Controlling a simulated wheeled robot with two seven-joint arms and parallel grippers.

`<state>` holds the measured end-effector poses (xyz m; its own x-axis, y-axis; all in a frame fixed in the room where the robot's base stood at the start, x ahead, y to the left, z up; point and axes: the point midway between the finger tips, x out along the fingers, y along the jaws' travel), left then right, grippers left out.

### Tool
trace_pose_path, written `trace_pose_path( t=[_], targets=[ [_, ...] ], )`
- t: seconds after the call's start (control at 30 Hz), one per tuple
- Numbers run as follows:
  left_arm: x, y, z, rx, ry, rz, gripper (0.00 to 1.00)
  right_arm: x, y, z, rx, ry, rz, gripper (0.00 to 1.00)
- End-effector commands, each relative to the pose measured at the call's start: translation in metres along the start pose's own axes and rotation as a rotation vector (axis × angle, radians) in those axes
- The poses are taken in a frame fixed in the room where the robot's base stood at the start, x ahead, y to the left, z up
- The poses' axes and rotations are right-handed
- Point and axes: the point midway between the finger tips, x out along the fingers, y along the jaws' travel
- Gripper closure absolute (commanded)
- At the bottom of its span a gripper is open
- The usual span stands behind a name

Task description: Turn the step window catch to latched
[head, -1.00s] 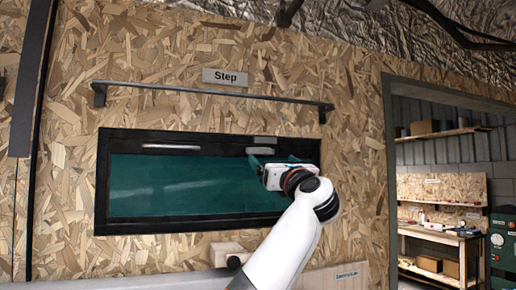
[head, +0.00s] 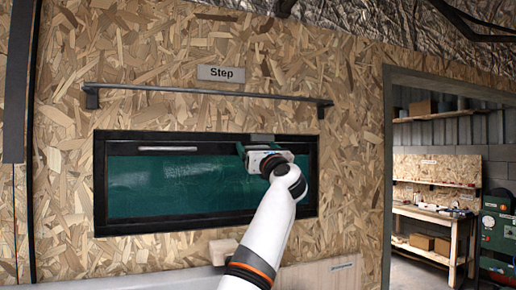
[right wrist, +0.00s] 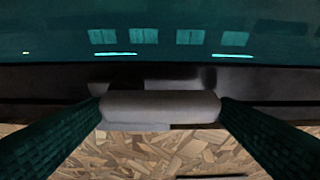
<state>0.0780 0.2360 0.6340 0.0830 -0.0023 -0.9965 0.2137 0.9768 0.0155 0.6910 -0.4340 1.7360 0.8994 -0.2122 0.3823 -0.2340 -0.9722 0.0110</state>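The Step window (head: 170,190) is a dark-framed teal pane in the chipboard wall, under the Step sign (head: 221,73). Its catch, a light grey bar (head: 262,138), lies level on the top frame rail, right of centre. It also shows in the right wrist view as a rounded grey bar (right wrist: 160,106). My right gripper (head: 256,150) is at the catch, open, with one dark green finger at each end of the bar. The fingertips look very close to the bar ends; whether they touch I cannot tell. My left gripper is not in view.
A thin rail (head: 205,93) on brackets runs along the wall above the window. A pale handle-like bar (head: 168,148) sits at the window's upper left. A wooden block (head: 222,250) is below. A doorway at right shows a workbench (head: 436,228).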

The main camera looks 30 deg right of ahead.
Motion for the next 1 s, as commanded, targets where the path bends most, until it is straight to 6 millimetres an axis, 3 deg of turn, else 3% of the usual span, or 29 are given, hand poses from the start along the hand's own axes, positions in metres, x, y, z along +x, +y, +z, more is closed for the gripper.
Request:
trace_pose_path(
  t=[0.03,0.2,0.23,0.57,1.0],
  targets=[
    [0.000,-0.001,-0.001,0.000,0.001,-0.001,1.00,0.000,0.000,0.000,0.000,0.000,0.000,0.26],
    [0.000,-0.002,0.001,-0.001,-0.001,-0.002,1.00,0.000,0.000,0.000,0.000,0.000,0.000,0.53],
    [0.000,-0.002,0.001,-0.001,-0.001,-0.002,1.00,0.000,0.000,0.000,0.000,0.000,0.000,0.55],
    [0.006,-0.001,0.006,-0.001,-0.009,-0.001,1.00,-0.001,-0.001,0.002,-0.051,0.000,-0.023,0.55],
    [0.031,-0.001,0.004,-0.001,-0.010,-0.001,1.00,-0.005,0.002,0.011,-0.365,0.000,-0.152,0.55]
  ],
)
